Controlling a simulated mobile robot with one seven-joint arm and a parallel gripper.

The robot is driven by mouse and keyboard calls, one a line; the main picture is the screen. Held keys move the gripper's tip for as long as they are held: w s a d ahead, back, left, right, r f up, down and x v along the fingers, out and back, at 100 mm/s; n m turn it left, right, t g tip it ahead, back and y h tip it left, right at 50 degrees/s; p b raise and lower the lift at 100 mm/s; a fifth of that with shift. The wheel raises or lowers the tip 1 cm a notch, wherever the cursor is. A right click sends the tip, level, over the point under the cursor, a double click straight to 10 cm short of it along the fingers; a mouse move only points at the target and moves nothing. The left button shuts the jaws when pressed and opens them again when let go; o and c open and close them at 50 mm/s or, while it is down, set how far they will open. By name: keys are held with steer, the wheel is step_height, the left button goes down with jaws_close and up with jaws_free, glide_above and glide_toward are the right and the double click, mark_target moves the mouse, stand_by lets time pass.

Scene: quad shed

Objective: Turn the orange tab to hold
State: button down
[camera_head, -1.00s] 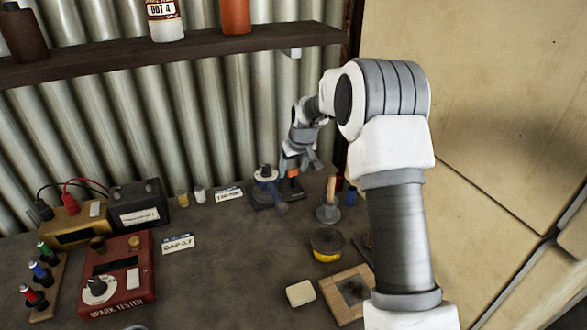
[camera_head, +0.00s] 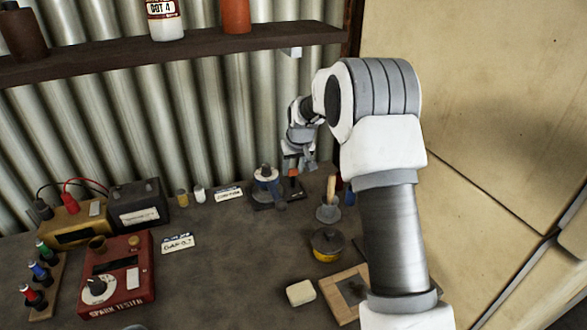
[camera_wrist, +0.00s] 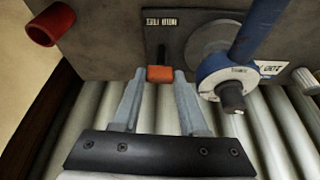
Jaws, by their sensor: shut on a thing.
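The orange tab (camera_wrist: 160,74) sits between my gripper's fingertips in the wrist view, at the end of a short dark lever on a dark plate (camera_wrist: 176,30). My gripper (camera_wrist: 160,80) is shut on the tab, one grey finger on each side. In the head view the tab (camera_head: 293,173) shows as a small orange spot just below my gripper (camera_head: 298,166). A device with a blue handle (camera_head: 267,174) and a round grey base stands on the same plate, just left of the tab. The plate's lettering is too small to read surely.
A wooden-handled tool (camera_head: 329,200) and a yellow tin (camera_head: 327,245) stand to the right and in front. The red spark tester (camera_head: 115,278) is at the left. The bench middle is clear.

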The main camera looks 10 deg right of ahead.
steer(key=m, duration=0.2)
steer(key=m+h, duration=0.1)
steer(key=m, duration=0.1)
steer(key=shift+a+h, duration=0.2)
steer(key=shift+h, duration=0.1)
steer(key=m, duration=0.2)
steer(key=m+h, duration=0.1)
steer(key=m, duration=0.1)
steer(key=shift+m+g+h, duration=0.3)
steer(key=shift+m+g, duration=0.1)
steer(key=m+g+h+p, duration=0.1)
steer(key=m, duration=0.3)
steer(key=shift+w+a+p, duration=0.1)
steer(key=shift+w+p, duration=0.05)
steer(key=shift+p, duration=0.2)
steer(key=shift+m+g+h+p, duration=0.3)
steer(key=shift+m+g+p, duration=0.45)
steer(key=shift+m, duration=1.25)
steer(key=shift+c, duration=2.2)
jaws_free()
steer(key=shift+w, duration=0.1)
